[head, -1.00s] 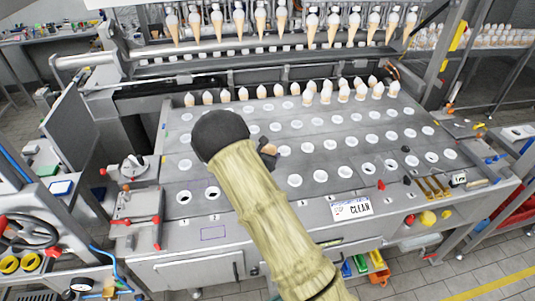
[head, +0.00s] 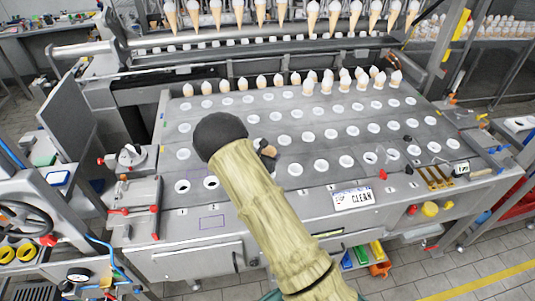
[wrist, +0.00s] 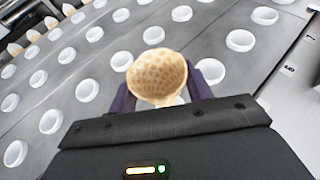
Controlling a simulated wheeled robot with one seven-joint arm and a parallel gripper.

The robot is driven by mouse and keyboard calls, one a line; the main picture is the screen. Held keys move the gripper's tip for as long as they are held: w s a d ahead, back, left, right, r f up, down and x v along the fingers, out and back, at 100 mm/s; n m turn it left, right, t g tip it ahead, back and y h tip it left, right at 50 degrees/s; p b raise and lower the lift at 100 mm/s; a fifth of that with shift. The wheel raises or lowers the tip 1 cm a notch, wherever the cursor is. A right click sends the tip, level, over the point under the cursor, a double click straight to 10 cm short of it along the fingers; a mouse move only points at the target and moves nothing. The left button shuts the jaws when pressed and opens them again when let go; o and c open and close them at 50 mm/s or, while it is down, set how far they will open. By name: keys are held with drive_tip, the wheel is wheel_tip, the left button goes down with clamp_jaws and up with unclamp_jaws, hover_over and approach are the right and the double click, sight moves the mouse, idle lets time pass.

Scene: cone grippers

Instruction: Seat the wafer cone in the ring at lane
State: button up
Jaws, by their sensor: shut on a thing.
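My gripper (wrist: 160,92) is shut on a wafer cone (wrist: 158,76); in the wrist view I see its round, tan, waffle-patterned top between the two dark fingers. The cone's lower part is hidden. In the head view my arm covers most of the gripper, and only a small dark and tan piece (head: 267,150) shows to the right of the arm. White rings (head: 320,166) sit in rows on the grey plate (head: 235,195). In the wrist view, rings (wrist: 240,40) lie around and beyond the cone. I cannot tell which ring is directly under it.
Topped cones (head: 262,82) stand along the plate's back row, with a second cluster at the back right. More cones hang in a rack (head: 335,14) above. A "CLEAN" label (head: 352,198) and brass pieces (head: 432,178) sit at the front right. The middle rows are free of cones.

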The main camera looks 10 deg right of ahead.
drive_tip(key=shift+f+b, duration=0.9)
drive_tip(key=shift+f, duration=1.1)
drive_tip(key=shift+f+b, duration=1.55)
drive_tip(key=shift+b, duration=0.1)
drive_tip(key=o, duration=0.7)
drive_tip(key=shift+o, duration=0.2)
drive_tip(key=b+v, duration=0.3)
drive_tip(key=v, duration=1.4)
drive_tip(key=shift+s+b, duration=0.2)
drive_tip(key=shift+b, duration=0.2)
drive_tip(key=shift+d+r, duration=0.1)
